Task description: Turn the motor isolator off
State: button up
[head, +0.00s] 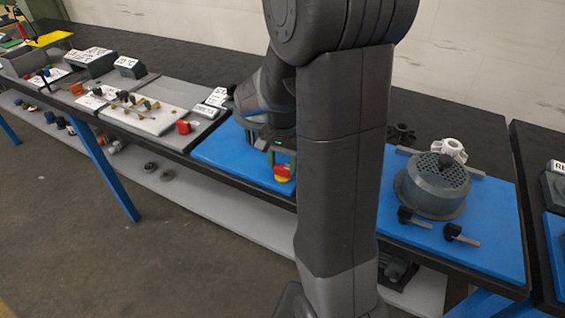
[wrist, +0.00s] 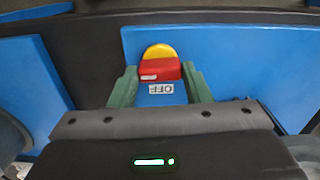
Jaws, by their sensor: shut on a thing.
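The motor isolator shows a red handle (wrist: 160,72) over a yellow round part (wrist: 158,51). A white label reading OFF (wrist: 161,89), upside down in the picture, is on the near side of the handle. In the head view the red and yellow isolator (head: 283,174) is at the front of the blue mat, just left of my arm. My gripper (wrist: 160,76) has its green fingers on both sides of the red handle and is shut on it. In the head view my gripper (head: 282,160) is low over the isolator, and my arm hides part of the mat.
The blue mat (head: 225,155) covers this part of the bench. A grey box with a red knob (head: 184,127) and trays of parts are to the left.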

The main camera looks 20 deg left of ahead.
aim_at(282, 167)
jog(key=n, duration=0.4)
jog(key=shift+n, duration=0.4)
jog(key=n, duration=0.4)
jog(key=shift+p, duration=0.3)
jog(key=n, duration=0.5)
jog(key=shift+n, duration=1.8)
jog(key=o, duration=1)
jog(key=shift+r, duration=0.1)
notch_tip(282, 167, up, 14)
jog(key=shift+f+p, duration=0.15)
jog(key=shift+p, duration=0.2)
